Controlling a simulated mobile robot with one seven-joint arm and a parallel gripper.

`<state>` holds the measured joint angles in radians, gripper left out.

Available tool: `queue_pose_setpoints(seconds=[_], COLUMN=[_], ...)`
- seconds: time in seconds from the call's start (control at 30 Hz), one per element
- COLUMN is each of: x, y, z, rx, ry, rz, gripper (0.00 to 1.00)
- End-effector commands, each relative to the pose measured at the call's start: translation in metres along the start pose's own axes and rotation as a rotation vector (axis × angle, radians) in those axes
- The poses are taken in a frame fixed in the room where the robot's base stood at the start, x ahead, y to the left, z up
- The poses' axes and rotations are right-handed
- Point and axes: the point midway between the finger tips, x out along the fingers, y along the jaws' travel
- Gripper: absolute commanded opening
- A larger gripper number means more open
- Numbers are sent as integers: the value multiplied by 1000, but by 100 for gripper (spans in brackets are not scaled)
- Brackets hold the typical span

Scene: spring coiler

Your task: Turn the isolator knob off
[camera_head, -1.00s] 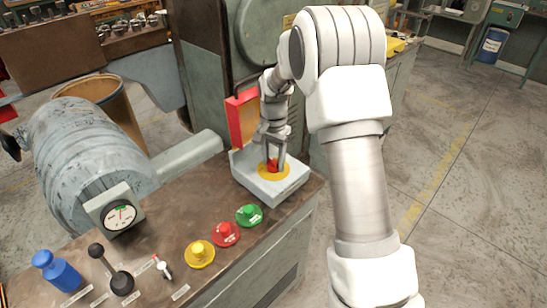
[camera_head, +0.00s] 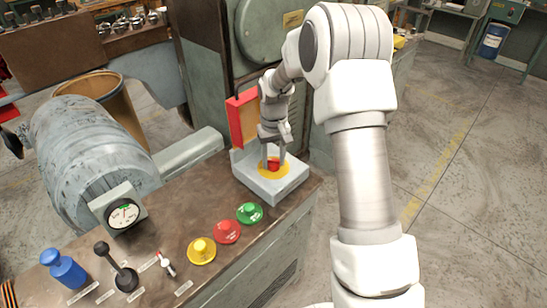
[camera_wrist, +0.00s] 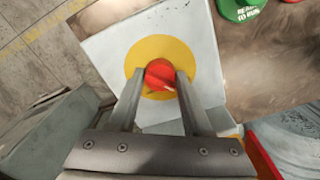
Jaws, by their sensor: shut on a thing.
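The isolator knob (camera_wrist: 160,75) is red with a small white mark. It sits at the centre of a yellow disc (camera_wrist: 188,60) on a pale grey box (camera_head: 279,190). In the head view the red knob (camera_head: 273,165) shows between my fingers. My gripper (camera_wrist: 157,82) points down at the box and is shut on the knob, one finger on each side of it. In the wrist view the fingers partly cover the lower part of the disc.
A red cover (camera_head: 243,118) stands open behind the box. Green (camera_head: 249,213), red (camera_head: 227,231) and yellow (camera_head: 201,250) buttons line the bench in front. A black-knobbed lever (camera_head: 124,279), a gauge (camera_head: 124,214) and a blue handle (camera_head: 64,270) are at the left.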

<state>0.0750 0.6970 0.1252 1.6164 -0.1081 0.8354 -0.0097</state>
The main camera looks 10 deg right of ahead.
Motion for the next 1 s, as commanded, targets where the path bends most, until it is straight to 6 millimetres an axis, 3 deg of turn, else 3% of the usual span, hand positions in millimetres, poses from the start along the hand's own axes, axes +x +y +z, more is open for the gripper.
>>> queue_pose_setpoints(seconds=[0.3,0.77,0.8,0.97,1.0], x=[-1,-1,-1,-1,-1], y=[0,0,0,0,0], z=[-1,-1,-1,-1,-1], rx=[-96,-110,-110,-109,-109], ry=[3,3,3,2,2], rz=[1,1,1,1,1], gripper=[0,0,51,79,79])
